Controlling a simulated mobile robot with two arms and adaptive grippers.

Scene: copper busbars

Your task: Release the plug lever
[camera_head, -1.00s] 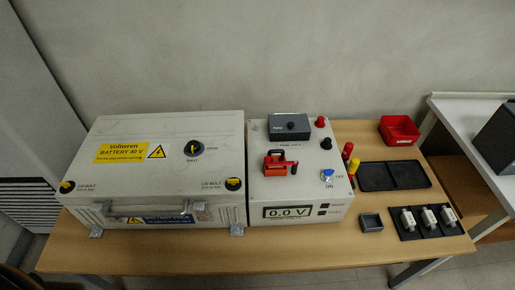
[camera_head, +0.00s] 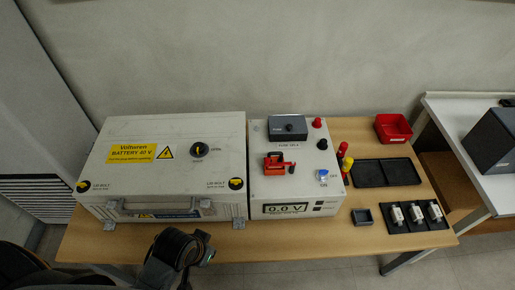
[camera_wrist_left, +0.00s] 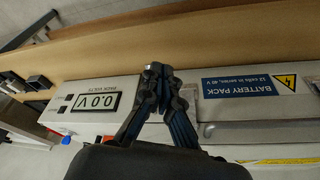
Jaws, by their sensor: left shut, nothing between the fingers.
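The orange-red plug with its black lever part (camera_head: 276,163) sits on top of the white box right of the battery case. It is too small to tell the lever's exact position. My left arm reaches in at the bottom of the head view, in front of the battery case and well short of the plug. My left gripper (camera_wrist_left: 155,72) is shut and empty in the left wrist view, over the front of the two boxes. My right gripper is not in view.
The white box has a 0.0 V display (camera_head: 285,209) and a blue switch (camera_head: 322,174). The battery case (camera_head: 130,180) with its front handle stands to the left. A red bin (camera_head: 393,128), a black tray (camera_head: 381,172) and a small grey box (camera_head: 362,217) lie right.

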